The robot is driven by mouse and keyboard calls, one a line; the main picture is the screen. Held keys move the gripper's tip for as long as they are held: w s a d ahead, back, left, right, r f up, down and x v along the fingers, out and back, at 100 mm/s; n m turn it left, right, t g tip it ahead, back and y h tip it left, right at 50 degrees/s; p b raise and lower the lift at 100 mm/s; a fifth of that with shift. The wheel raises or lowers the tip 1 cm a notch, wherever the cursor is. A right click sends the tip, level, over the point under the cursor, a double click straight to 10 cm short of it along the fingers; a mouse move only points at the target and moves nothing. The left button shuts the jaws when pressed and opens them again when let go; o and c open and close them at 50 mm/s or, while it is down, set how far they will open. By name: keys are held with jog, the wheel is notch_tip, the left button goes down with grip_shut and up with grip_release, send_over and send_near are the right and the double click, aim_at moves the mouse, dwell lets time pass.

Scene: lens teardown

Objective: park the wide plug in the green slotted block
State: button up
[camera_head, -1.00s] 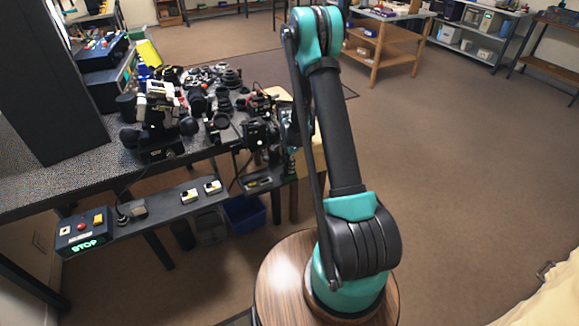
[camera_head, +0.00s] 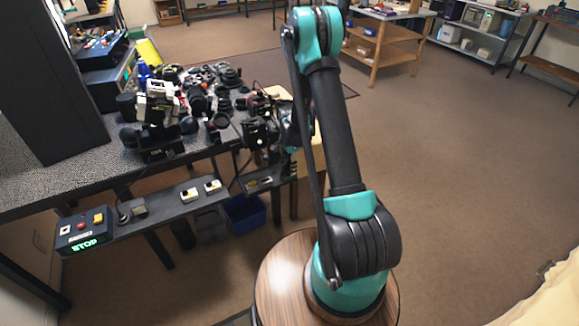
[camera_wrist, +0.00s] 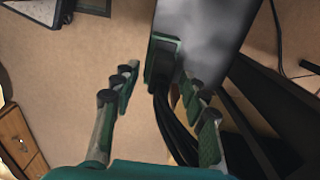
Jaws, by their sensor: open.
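In the wrist view my gripper (camera_wrist: 159,91) is open, its green-lined fingers spread apart with nothing between the tips. A dark green block-like piece (camera_wrist: 163,57) sits just beyond the fingertips, at the edge of a grey surface; it may be the green slotted block, but its slots cannot be made out. Several black cables (camera_wrist: 172,125) run down from it, partly behind the right finger. I cannot pick out the wide plug for sure. In the head view my gripper's end is dark and small beside the bench's right end.
The bench (camera_head: 60,170) is crowded with black lens parts (camera_head: 200,95) and a black-and-white device (camera_head: 158,110). A lower shelf holds a control box reading STOP (camera_head: 84,232). A blue bin (camera_head: 244,212) stands under it. Open floor lies to the right.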

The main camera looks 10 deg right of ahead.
notch_tip(320, 180, up, 12)
dwell(0.6)
